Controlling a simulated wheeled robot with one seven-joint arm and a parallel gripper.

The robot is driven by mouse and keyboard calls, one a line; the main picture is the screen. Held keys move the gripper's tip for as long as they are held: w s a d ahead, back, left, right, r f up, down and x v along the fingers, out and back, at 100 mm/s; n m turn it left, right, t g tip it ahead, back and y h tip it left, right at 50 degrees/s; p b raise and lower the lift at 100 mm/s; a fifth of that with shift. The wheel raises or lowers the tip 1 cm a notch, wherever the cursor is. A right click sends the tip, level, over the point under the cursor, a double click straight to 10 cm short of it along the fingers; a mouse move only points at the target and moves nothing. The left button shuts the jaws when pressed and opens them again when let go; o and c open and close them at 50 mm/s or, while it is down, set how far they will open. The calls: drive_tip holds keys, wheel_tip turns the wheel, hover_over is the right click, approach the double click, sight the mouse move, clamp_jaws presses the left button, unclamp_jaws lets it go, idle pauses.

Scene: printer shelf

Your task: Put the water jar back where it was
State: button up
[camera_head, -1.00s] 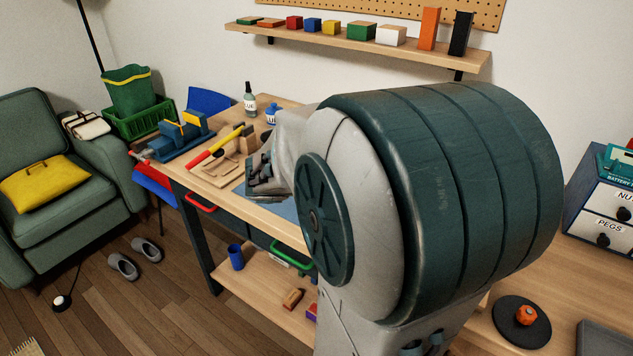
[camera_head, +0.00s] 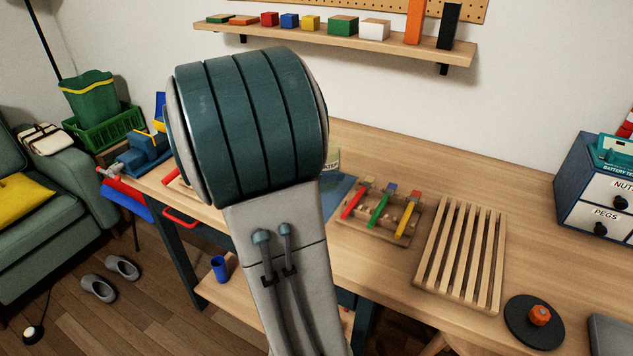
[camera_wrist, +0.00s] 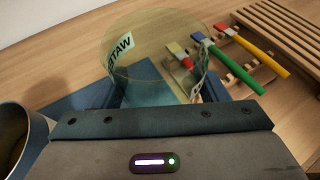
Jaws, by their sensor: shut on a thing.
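The water jar (camera_wrist: 150,70) is clear glass with a white label reading WATER. In the wrist view it sits between the fingers of my gripper (camera_wrist: 162,92), which is shut on it. In the head view only a small part of the jar with its label (camera_head: 333,160) shows past the right side of my arm, which hides my gripper. A blue mat (camera_head: 342,188) lies on the workbench around there. It also shows through and beside the jar in the wrist view. I cannot tell whether the jar touches the mat.
A wooden rack with red, green and yellow brushes (camera_head: 380,215) stands right of the jar. Beyond it are a slatted wooden rack (camera_head: 462,255) and a black disc (camera_head: 533,325). A metal cup (camera_wrist: 22,140) is close left of my gripper.

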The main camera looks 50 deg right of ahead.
drive_tip(key=w, duration=0.1)
drive_tip(key=w+d+f, duration=0.1)
drive_tip(key=w+f, duration=0.1)
drive_tip(key=shift+d, duration=0.3)
drive_tip(key=shift+f+b, duration=0.5)
drive_tip(key=shift+f, duration=1.5)
drive_tip(key=shift+f, duration=0.1)
drive_tip(key=o, duration=1.3)
drive_tip(key=shift+f, duration=0.1)
drive_tip(key=shift+c, duration=0.2)
